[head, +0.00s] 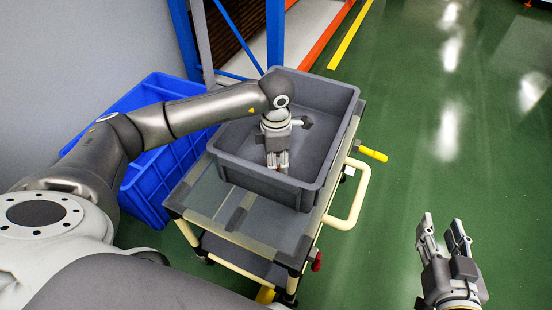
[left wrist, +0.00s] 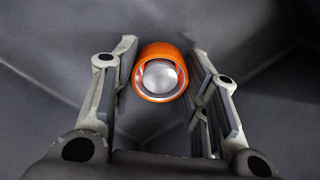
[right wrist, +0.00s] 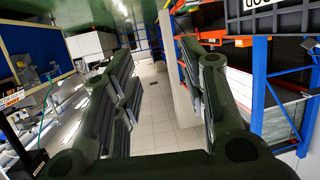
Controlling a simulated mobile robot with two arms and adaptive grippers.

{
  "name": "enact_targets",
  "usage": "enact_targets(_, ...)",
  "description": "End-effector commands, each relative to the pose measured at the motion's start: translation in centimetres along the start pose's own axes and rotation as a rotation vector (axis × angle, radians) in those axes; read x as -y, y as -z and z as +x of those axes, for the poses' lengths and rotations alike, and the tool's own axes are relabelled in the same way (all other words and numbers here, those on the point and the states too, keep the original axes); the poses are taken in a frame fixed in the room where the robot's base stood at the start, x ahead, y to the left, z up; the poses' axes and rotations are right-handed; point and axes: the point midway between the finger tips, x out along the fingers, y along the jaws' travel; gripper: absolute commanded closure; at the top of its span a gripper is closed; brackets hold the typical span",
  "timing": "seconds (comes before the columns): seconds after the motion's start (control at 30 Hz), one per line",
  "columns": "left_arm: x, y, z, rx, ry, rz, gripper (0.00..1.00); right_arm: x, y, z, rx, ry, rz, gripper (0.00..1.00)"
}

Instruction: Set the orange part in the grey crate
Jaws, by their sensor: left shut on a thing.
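The orange part (left wrist: 143,84) is a short orange ring with a silvery round middle, seen between the fingers in the left wrist view. My left gripper (head: 278,165) is shut on it and points down inside the grey crate (head: 338,90). Crate walls surround the part in the left wrist view; I cannot tell whether it touches the floor. In the head view the part is hardly visible at the fingertips. My right gripper (head: 443,225) is open and empty, out over the green floor at the lower right.
The grey crate stands on a cart (head: 235,215) with a cream handle (head: 357,200) on its right. A blue crate (head: 145,190) is to the left, behind my left arm. A blue and orange rack (head: 275,35) stands behind. The green floor at right is clear.

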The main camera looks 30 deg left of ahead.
Motion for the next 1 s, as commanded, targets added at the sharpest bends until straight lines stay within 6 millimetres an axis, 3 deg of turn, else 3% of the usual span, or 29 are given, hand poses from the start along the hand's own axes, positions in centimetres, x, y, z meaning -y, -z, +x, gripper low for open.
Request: enact_targets(1.0, 0.0, 0.0, 0.6, 0.001, 0.0, 0.0, 0.91, 0.3, 2.0, 0.2, -0.104, 0.006, 0.001, 0.6)
